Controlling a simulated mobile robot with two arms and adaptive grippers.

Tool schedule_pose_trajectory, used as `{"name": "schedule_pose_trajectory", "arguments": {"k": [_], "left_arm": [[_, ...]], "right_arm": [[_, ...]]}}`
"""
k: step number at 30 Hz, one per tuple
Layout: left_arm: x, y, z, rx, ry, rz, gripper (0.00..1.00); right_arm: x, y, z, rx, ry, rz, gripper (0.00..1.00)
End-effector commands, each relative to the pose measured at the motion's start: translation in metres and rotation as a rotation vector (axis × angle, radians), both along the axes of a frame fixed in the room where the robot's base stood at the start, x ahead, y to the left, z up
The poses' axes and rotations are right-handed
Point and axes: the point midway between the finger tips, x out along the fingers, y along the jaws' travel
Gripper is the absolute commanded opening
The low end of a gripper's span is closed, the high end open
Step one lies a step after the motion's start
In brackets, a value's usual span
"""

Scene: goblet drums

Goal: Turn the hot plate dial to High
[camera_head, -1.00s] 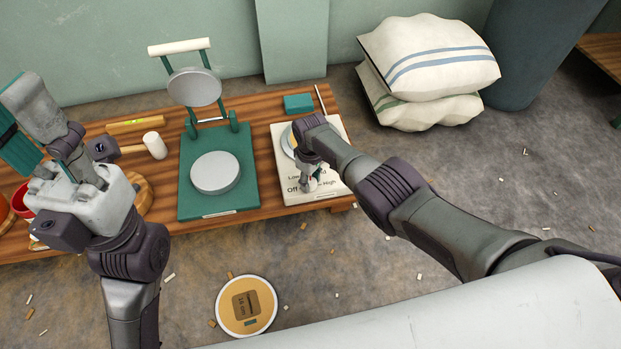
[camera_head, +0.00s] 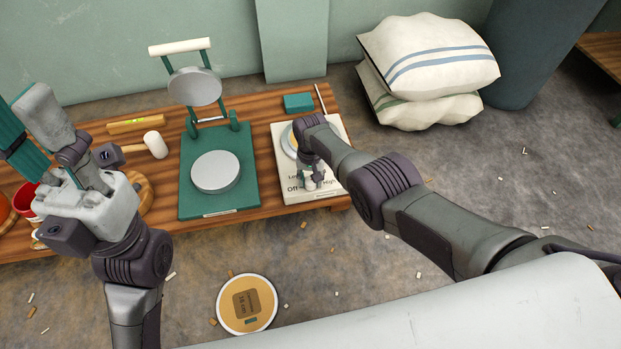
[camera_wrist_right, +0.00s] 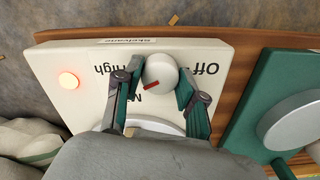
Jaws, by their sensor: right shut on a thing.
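The cream hot plate (camera_head: 332,188) stands at the right end of the bench. Its round pale dial (camera_wrist_right: 160,71) shows in the right wrist view with a red mark on its lower side. In that upside-down view, "Off" is to the right, "High" to the left and a partly hidden "M" word below. The mark points down and slightly left, near that word. My right gripper (camera_wrist_right: 159,88) is shut on the dial, a finger on each side. In the head view my right gripper (camera_head: 311,178) partly hides the lettering. My left gripper (camera_head: 70,165) hangs at the left; its opening is unclear.
A red lamp (camera_wrist_right: 68,81) glows on the hot plate. A green press (camera_head: 247,190) stands left of it. A mallet (camera_head: 154,145), a teal block (camera_head: 298,103) and a level (camera_head: 136,125) lie on the bench. Sacks (camera_head: 430,70) are at the right.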

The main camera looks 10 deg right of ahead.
Motion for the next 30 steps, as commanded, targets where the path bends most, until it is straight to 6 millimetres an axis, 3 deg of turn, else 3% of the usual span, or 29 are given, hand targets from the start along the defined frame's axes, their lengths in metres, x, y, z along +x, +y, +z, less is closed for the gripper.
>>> {"name": "schedule_pose_trajectory", "arguments": {"k": [15,30], "left_arm": [[-0.0001,0.0,0.0005,0.001,-0.001,0.0,0.36],[0.0,-0.0002,0.0009,0.001,-0.002,0.0,0.36]], "right_arm": [[-0.0006,0.0007,0.0,0.0,0.002,-0.397,0.05],[-0.0005,0.0006,0.0001,0.0,0.002,-0.511,0.05]]}}
